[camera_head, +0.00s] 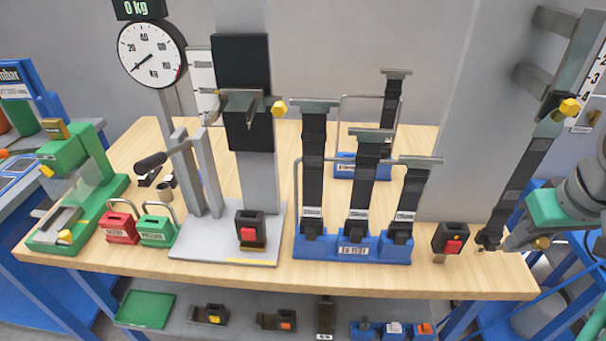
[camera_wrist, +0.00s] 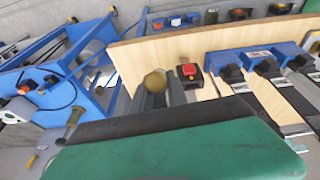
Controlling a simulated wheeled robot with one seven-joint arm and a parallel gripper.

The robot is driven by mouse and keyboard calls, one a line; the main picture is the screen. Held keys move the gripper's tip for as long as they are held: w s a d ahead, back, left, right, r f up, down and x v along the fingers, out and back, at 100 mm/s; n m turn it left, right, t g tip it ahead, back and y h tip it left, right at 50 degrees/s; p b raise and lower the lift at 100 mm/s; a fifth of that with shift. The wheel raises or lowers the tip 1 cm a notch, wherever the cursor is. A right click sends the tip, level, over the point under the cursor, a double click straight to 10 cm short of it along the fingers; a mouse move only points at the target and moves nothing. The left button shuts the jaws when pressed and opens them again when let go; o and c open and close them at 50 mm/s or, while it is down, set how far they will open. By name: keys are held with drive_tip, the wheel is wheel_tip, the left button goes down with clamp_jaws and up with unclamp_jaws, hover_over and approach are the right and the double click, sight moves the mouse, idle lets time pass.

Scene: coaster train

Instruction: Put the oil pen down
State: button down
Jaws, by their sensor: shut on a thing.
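My gripper (camera_head: 520,238) is at the right end of the wooden bench, beside the dark strap hanging there. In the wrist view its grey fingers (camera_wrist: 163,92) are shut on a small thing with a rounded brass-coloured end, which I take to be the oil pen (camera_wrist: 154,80). The brass-coloured end of the pen also shows at my gripper in the head view (camera_head: 541,243). The rest of the pen is hidden by the fingers and the green gripper body. I cannot tell whether the pen touches the bench.
The bench top (camera_head: 480,285) has a small bare patch at its right front corner. A red-buttoned black buckle (camera_head: 451,239) stands left of my gripper. A blue rack (camera_head: 352,247) of dark straps is further left. A blue frame stands beyond the bench's right edge.

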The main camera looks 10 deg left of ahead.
drive_tip(key=shift+s+d+r, duration=0.2)
drive_tip(key=shift+s+d, duration=0.2)
drive_tip(key=shift+d, duration=0.2)
drive_tip(key=shift+w+d+f+b, duration=0.75)
drive_tip(key=shift+w+d+f, duration=0.9)
drive_tip(key=shift+f, duration=0.5)
drive_tip(key=shift+w+d+f+b, duration=0.75)
drive_tip(key=shift+w+d+f, duration=0.9)
drive_tip(key=shift+f, duration=0.55)
drive_tip(key=shift+w+d+f+b, duration=0.75)
drive_tip(key=shift+w+d+f, duration=0.85)
drive_tip(key=shift+f, duration=0.55)
drive_tip(key=shift+w+a, duration=0.1)
drive_tip(key=shift+f, duration=0.25)
drive_tip(key=c, duration=1.3)
unclamp_jaws()
drive_tip(key=shift+r, duration=0.1)
